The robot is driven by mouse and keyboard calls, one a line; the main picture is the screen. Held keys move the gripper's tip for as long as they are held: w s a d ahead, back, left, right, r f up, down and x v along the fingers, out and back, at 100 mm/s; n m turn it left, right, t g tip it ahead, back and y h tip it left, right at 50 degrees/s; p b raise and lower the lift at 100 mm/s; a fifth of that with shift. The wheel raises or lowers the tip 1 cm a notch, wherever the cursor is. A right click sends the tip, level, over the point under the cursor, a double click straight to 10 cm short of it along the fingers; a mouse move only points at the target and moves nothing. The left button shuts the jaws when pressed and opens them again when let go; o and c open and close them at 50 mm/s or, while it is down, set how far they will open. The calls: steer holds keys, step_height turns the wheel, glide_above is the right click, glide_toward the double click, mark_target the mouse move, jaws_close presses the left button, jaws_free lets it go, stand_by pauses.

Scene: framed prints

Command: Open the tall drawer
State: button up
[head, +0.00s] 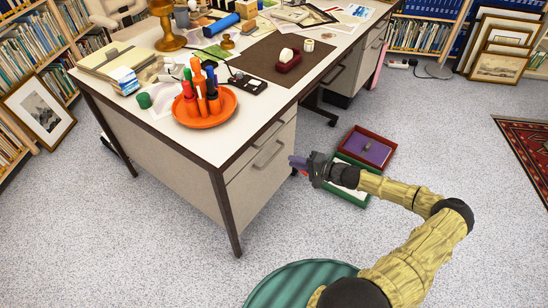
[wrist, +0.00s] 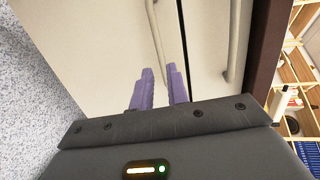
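The tall drawer (head: 253,184) is the large pale lower front in the desk's pedestal, and it looks shut. Its bar handle (head: 268,155) runs along its upper part. My gripper (head: 293,161) is just right of that handle in the head view. In the wrist view the purple fingers of my gripper (wrist: 161,71) are apart. The tall drawer's handle (wrist: 155,40) runs down toward the gap between them. Whether the fingers touch it I cannot tell. The shallow upper drawer's handle (wrist: 235,40) lies to the right, across a dark seam.
The white-topped desk (head: 225,150) carries an orange tray (head: 205,120) of bottles and other items. Red and green trays (head: 368,147) lie on the floor behind my gripper. Speckled floor (head: 130,230) is open in front of the desk. Framed pictures lean at both sides.

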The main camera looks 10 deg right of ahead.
mark_target(274, 155)
steer(key=b+x, duration=0.1)
steer(key=x, duration=0.8)
steer(key=shift+w, duration=0.1)
steer(key=shift+c, duration=0.5)
jaws_close()
